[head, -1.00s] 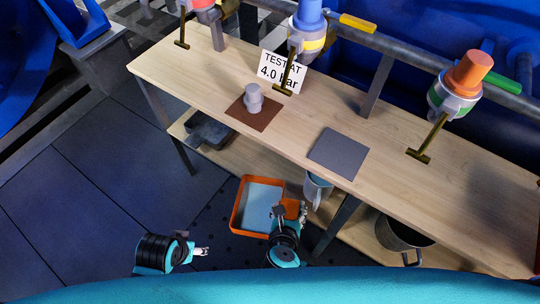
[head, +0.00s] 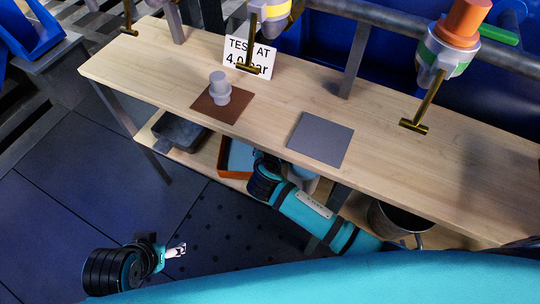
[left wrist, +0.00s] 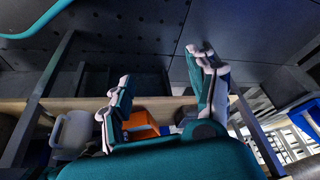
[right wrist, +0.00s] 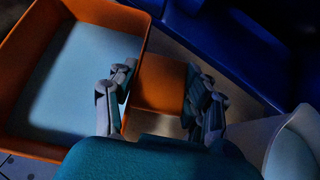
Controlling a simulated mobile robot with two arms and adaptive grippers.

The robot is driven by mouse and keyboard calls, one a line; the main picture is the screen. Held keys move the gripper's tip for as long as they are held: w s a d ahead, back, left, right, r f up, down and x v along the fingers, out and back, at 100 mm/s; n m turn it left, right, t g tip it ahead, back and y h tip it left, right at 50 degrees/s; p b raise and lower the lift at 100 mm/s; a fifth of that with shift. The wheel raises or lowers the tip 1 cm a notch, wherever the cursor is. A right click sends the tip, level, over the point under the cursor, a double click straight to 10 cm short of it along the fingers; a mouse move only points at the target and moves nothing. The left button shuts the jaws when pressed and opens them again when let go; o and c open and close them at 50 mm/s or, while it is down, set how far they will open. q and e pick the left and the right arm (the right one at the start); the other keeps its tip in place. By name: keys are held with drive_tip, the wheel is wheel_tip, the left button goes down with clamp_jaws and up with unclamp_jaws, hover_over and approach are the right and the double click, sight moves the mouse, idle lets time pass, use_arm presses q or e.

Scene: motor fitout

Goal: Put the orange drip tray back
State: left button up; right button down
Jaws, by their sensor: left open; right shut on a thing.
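The orange drip tray (head: 235,174) has a light blue inside. In the head view it is at the lower shelf, partly hidden by the tabletop and my right arm. In the right wrist view the tray (right wrist: 75,75) fills the left side. My right gripper (right wrist: 160,82) is shut on an orange part at the tray's side, between its fingers. Whether the tray rests on the shelf or hangs just above it, I cannot tell. My left gripper (head: 176,250) is open and empty over the dark floor. Orange of the tray (left wrist: 140,122) shows between its fingers in the left wrist view.
A dark pan (head: 180,132) sits on the lower shelf (head: 148,138) left of the tray. A pale jug (head: 302,172) is close on the right, also in the right wrist view (right wrist: 293,150). A metal bucket (head: 392,222) stands farther right. The tabletop (head: 270,100) overhangs the shelf.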

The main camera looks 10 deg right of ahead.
drive_tip(key=shift+w, duration=0.4)
drive_tip(key=shift+d, duration=0.1)
wheel_tip(320, 180, down, 3)
drive_tip(key=shift+f+b, duration=0.2)
drive_tip(key=shift+b, duration=0.85)
drive_tip(key=c, duration=0.9)
unclamp_jaws()
use_arm(q)
drive_tip(key=w+d+r+t+h, duration=0.1)
drive_tip(key=w+d+r+t, duration=0.2)
drive_tip(key=w, duration=0.6)
drive_tip(key=r+t, duration=0.1)
drive_tip(key=t, duration=0.1)
drive_tip(key=shift+w+d+r+t+h, duration=0.15)
drive_tip(key=shift+w+r+t+h, duration=0.15)
drive_tip(key=shift+r+t, duration=0.1)
use_arm(e)
drive_tip(key=shift+s, duration=0.1)
